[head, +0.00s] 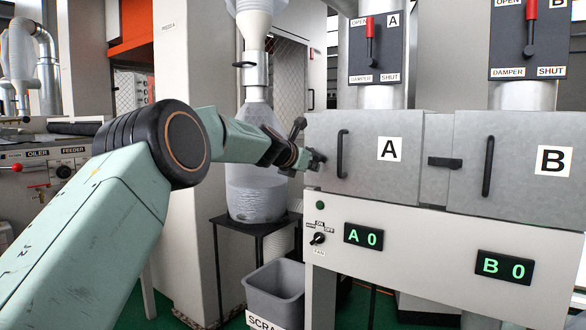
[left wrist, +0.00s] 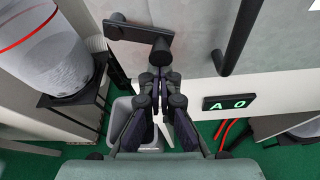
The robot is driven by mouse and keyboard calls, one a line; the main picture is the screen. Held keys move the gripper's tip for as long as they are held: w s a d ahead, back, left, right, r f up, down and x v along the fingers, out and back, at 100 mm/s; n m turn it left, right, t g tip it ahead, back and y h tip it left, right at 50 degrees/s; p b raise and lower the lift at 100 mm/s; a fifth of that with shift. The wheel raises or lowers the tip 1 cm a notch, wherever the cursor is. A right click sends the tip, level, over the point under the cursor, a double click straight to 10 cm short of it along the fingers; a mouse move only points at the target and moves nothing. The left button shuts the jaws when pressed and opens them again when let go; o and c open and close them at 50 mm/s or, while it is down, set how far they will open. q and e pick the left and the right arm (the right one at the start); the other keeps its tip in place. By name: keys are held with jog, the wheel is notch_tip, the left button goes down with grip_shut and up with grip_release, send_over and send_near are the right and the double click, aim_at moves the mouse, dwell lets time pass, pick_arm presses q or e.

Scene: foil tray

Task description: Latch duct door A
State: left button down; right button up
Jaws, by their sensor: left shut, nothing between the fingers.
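Duct door A (head: 375,182) is a grey metal panel with a white A label and a black vertical handle (head: 342,153). It looks closed against its box. The door also fills the top of the left wrist view (left wrist: 200,28), with its handle (left wrist: 238,38) at right. A dark latch bar (left wrist: 138,32) lies at the door's left edge, just beyond my fingertips. My left gripper (head: 317,160) is at that edge; it also shows in the left wrist view (left wrist: 160,72). Its fingers are shut and empty, close to the bar; I cannot tell whether they touch.
Door B (head: 515,185) stands to the right, with a dark latch bar (head: 445,162) between the doors. Damper lever A (head: 370,40) is above. A fan switch (head: 318,239) and display A (head: 363,237) are below. A grey scrap bin (head: 272,285) sits beneath my arm.

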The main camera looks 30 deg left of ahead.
pick_arm(q)
jog(key=shift+d+r+n+h+p, duration=0.25)
jog(key=shift+r+n+p, duration=0.25)
jog(key=shift+p, duration=0.4)
jog(key=shift+d+r+n+h+p, duration=0.1)
jog(key=shift+r+n+h+p, duration=0.25)
jog(key=shift+p, duration=0.55)
jog(key=shift+s+d+r+p, duration=0.1)
jog(key=shift+r+p, duration=0.1)
jog(key=shift+p, duration=0.35)
